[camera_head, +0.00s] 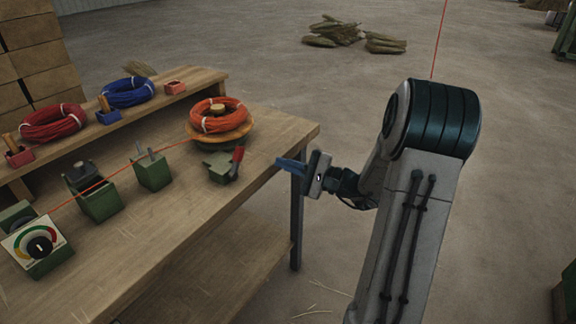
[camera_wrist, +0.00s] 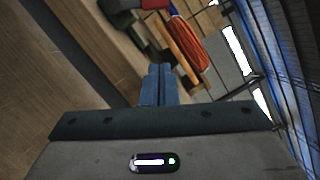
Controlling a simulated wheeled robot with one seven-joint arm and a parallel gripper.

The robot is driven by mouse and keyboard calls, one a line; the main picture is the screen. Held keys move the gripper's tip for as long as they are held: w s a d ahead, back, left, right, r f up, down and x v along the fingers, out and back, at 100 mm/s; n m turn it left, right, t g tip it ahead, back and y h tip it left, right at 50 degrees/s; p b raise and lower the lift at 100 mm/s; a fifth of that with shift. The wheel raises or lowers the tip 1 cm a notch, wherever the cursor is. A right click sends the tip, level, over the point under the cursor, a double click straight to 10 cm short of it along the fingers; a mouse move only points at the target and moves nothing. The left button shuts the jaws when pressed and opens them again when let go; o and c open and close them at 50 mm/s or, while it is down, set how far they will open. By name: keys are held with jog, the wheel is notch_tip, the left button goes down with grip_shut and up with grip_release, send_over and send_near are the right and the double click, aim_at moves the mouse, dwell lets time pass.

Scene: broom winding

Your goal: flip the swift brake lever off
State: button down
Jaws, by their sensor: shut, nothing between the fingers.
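The swift (camera_head: 222,128) is a round wooden plate on the bench, carrying a coil of orange cord (camera_head: 232,113). The brake lever (camera_head: 236,163) has a red handle and rises from a green block (camera_head: 218,170) just in front of the swift. My gripper (camera_head: 280,164) is to the right of the lever, apart from it, near the bench's right edge. Its blue fingers are together with nothing between them. In the wrist view the closed fingers (camera_wrist: 158,84) point toward the red handle (camera_wrist: 122,4) and the orange coil (camera_wrist: 187,45), both at the top.
An orange thread runs left from the swift past a green block with pins (camera_head: 152,172) and another green device (camera_head: 98,203) to a dial box (camera_head: 36,246). Red and blue coils sit on a raised shelf (camera_head: 190,76). The bench (camera_head: 150,255) is clear in front.

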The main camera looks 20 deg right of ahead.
aim_at(265, 167)
jog(key=x, duration=0.6)
jog(key=shift+a, duration=0.1)
jog(key=shift+s+a+r+b, duration=0.15)
jog(key=shift+s+a+r, duration=0.2)
jog(key=shift+a, duration=0.2)
jog(key=shift+s+a+r+b, duration=0.15)
jog(key=shift+s+a+r, duration=0.1)
jog(key=shift+a+r, duration=0.3)
jog(key=shift+s+a+r, duration=0.2)
jog(key=shift+s+a, duration=0.05)
jog(key=shift+a, duration=0.2)
jog(key=shift+d, duration=0.1)
